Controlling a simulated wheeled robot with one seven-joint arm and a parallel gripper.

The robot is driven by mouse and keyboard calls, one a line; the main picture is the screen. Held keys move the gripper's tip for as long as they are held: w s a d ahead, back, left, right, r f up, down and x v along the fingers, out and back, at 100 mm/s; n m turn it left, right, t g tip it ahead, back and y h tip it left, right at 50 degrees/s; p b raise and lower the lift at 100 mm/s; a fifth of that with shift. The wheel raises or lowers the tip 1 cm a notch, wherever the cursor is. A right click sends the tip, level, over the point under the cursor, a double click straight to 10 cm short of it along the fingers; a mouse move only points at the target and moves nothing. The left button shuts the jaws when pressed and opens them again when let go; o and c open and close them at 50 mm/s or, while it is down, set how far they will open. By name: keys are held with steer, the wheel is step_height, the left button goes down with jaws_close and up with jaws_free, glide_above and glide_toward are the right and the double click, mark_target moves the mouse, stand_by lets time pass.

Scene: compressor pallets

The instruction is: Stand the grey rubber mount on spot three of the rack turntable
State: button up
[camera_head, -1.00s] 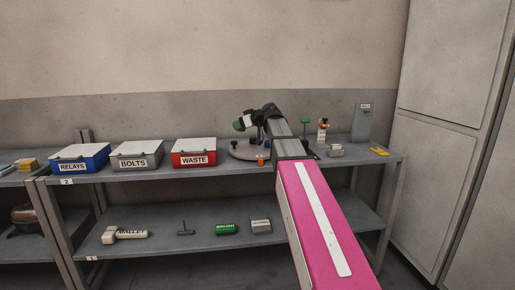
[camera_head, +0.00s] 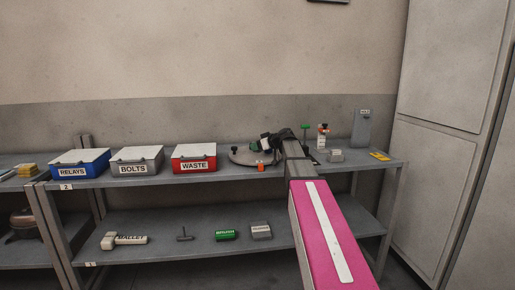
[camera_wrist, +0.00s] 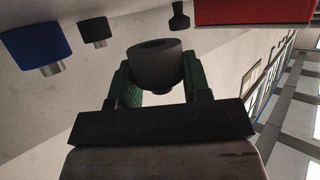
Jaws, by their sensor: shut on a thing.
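The grey rubber mount (camera_wrist: 155,65) is a dark grey cylinder with a hollow top, held between my gripper's green-padded fingers in the wrist view. My gripper (camera_wrist: 155,82) is shut on it. The mount is too small and hidden there to make out. Whether it touches the turntable, and which spot is three, I cannot tell. In the wrist view, a blue cylinder with a metal stud (camera_wrist: 35,47) and a smaller black one (camera_wrist: 94,32) are apart from the mount.

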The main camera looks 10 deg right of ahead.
steer(key=shift+f, duration=0.85)
steer(key=o, duration=1)
steer(key=shift+r, duration=0.2)
steer(key=v, duration=1.2)
steer(key=shift+r, duration=0.45)
